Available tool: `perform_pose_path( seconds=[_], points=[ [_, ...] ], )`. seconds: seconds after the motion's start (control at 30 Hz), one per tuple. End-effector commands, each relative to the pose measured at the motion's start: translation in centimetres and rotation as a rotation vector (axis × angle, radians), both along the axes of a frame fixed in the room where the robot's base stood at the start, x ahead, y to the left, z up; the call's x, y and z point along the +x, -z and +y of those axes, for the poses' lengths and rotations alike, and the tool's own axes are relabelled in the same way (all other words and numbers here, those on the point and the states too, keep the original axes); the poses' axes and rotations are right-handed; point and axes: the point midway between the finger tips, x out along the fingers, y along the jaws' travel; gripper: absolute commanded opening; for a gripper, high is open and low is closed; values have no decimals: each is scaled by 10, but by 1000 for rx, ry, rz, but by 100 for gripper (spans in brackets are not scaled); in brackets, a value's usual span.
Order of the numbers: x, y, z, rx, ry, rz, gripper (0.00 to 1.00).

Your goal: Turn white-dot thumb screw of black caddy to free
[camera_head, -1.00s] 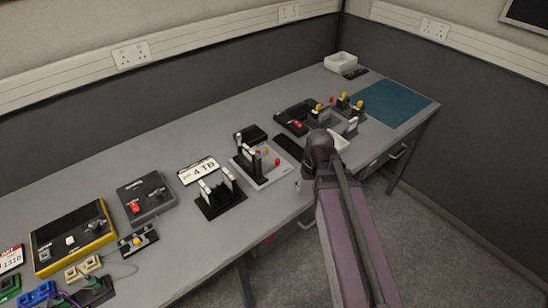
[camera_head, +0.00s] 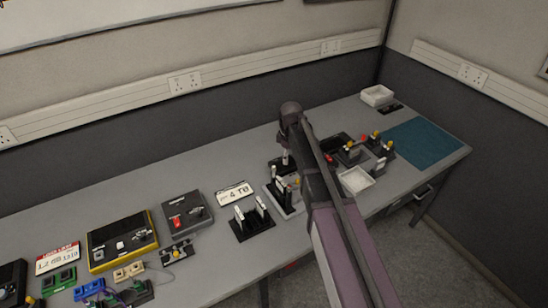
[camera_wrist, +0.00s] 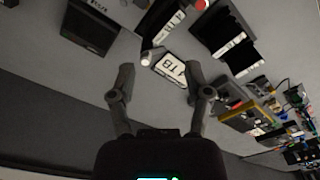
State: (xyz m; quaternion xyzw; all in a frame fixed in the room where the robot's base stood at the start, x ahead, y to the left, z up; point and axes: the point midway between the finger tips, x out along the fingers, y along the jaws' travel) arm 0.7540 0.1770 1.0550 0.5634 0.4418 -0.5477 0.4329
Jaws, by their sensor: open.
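A black slotted holder (camera_head: 252,226) with upright white plates stands near the table's front edge; it also shows at the upper right of the wrist view (camera_wrist: 222,32). I cannot tell whether it is the black caddy. No thumb screw with a white dot can be made out. My gripper (camera_wrist: 160,82) is open and empty, its two fingers apart over the table. A white card marked 4 TB (camera_wrist: 172,68) appears just beyond and between the fingertips, with a gap that I cannot judge.
A grey stand with upright parts (camera_head: 284,197) is right of the slotted holder. A white tray (camera_head: 356,181), yellow-topped parts and a teal mat (camera_head: 424,140) lie farther right. A yellow-edged case (camera_head: 122,241) and several small blocks are at left. The back wall is close behind.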

Motion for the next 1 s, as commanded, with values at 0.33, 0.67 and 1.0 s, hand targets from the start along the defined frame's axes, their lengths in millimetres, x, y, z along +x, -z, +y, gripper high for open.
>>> perform_pose_path(
  seconds=[0.33, 0.67, 1.0],
  points=[
    [40, -36, 53, -26, -286, -14, 64],
    [40, -35, 54, -28, -299, -16, 64],
    [40, -29, 54, -26, -297, -15, 64]
  ],
)
